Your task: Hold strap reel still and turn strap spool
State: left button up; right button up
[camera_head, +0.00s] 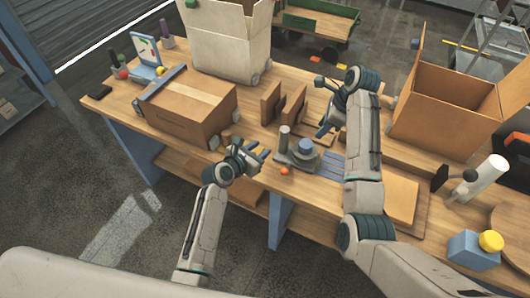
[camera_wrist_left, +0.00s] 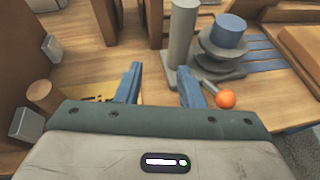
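The strap reel (camera_head: 296,158) stands near the table's front edge, with a grey base, an upright grey post (camera_wrist_left: 182,35) and an orange ball knob (camera_head: 284,171) at its front. The blue-topped strap spool (camera_head: 306,147) sits on it, right of the post; it also shows in the left wrist view (camera_wrist_left: 229,32). My left gripper (camera_head: 262,153) is left of the reel, open and empty; its two blue fingers show in the left wrist view (camera_wrist_left: 160,85), apart from the post. My right gripper (camera_head: 320,108) is above and behind the spool, apparently open and empty.
Blue straps (camera_head: 332,165) run right from the reel. A taped carton (camera_head: 190,108) stands left, brown upright pieces (camera_head: 281,106) behind, and an open box (camera_head: 450,105) at right. A white cylinder (camera_head: 487,180) and a blue block with yellow knob (camera_head: 474,250) are far right.

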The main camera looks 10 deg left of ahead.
aim_at(281, 145)
pick_arm(q)
jog(key=shift+s+d+f+g+h, duration=0.15)
jog(key=shift+d+h, duration=0.1)
jog(key=shift+d, duration=0.3)
jog(key=shift+s+d+r+g+h, duration=0.15)
jog(key=shift+d+h, duration=0.1)
jog(key=shift+d, duration=0.3)
jog(key=shift+w+d+f, duration=0.25)
jog(key=shift+w, duration=0.1)
jog(key=x, duration=0.9)
jog(key=shift+w+d+f, duration=0.15)
jog(key=shift+w+f, duration=0.05)
jog(key=shift+w, duration=0.1)
